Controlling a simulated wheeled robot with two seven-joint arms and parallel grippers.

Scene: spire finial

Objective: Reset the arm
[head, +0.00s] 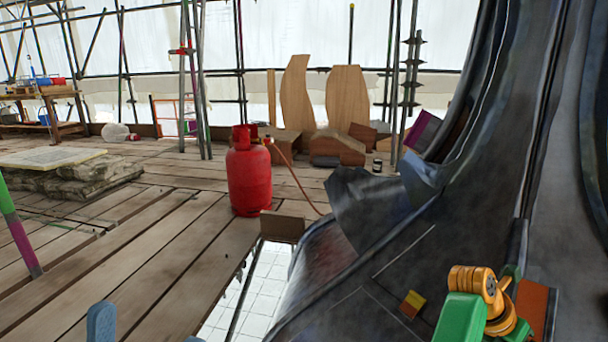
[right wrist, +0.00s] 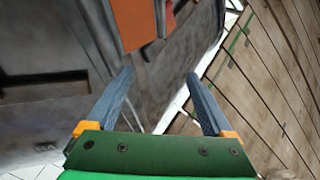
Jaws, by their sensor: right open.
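My right gripper (right wrist: 158,82) is open in the right wrist view. Its two blue-grey fingers stand wide apart with nothing between them. Beyond them is the dark grey lead-like spire surface (right wrist: 55,55) with an orange-red patch (right wrist: 130,22). In the head view a green and orange part of my right arm (head: 470,310) shows at the lower right in front of the spire surface (head: 400,255); its fingers cannot be made out there. Two blue fingertips of my left gripper (head: 147,328) rise at the bottom left edge, apart, with nothing seen between them.
A red gas cylinder (head: 249,180) with a hose stands on the plank floor (head: 130,240). A gap in the planks (head: 250,290) lies beside the spire. Scaffold poles (head: 187,80) and wooden boards (head: 347,97) stand behind. Open planks lie at left.

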